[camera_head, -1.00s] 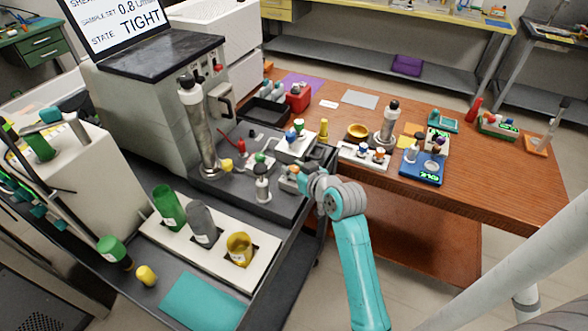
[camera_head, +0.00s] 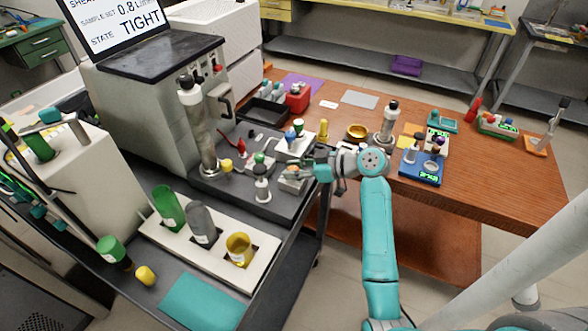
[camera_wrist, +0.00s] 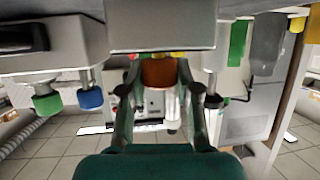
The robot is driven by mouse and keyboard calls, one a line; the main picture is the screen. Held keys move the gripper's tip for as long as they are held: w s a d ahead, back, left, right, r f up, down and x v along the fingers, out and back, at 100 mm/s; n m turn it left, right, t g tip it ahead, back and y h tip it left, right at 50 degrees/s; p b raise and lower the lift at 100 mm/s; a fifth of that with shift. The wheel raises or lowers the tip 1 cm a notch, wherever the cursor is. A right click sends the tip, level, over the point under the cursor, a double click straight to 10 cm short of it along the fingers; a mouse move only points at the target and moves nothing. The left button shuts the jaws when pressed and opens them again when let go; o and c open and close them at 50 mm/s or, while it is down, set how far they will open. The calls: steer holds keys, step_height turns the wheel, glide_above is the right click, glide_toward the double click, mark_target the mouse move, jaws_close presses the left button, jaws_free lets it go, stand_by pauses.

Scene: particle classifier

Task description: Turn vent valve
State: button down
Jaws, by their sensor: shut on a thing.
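My gripper (camera_head: 305,173) reaches in from the right over the dark tray on the bench. It also shows in the wrist view (camera_wrist: 160,84), with its two fingers on either side of an orange-brown knob (camera_wrist: 157,72). The jaws are shut on this knob, which sits against a grey metal block (camera_wrist: 160,30). I take it to be the vent valve's knob, but no label is readable. In the head view the small block (camera_head: 291,187) stands at the tray's right side, and the fingers partly hide the knob.
A green knob (camera_wrist: 47,103) and a blue knob (camera_wrist: 90,98) are near the left finger in the wrist view. A capped metal cylinder (camera_head: 261,184) stands left of the gripper. A tall column (camera_head: 200,130) stands behind. The screen (camera_head: 115,20) reads TIGHT.

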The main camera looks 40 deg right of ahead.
steer(key=shift+f, duration=0.15)
stand_by(0.4)
steer(key=c, duration=0.8)
jaws_free()
steer(key=v, duration=1.2)
steer(key=shift+w+d, duration=0.1)
steer(key=shift+d, duration=0.05)
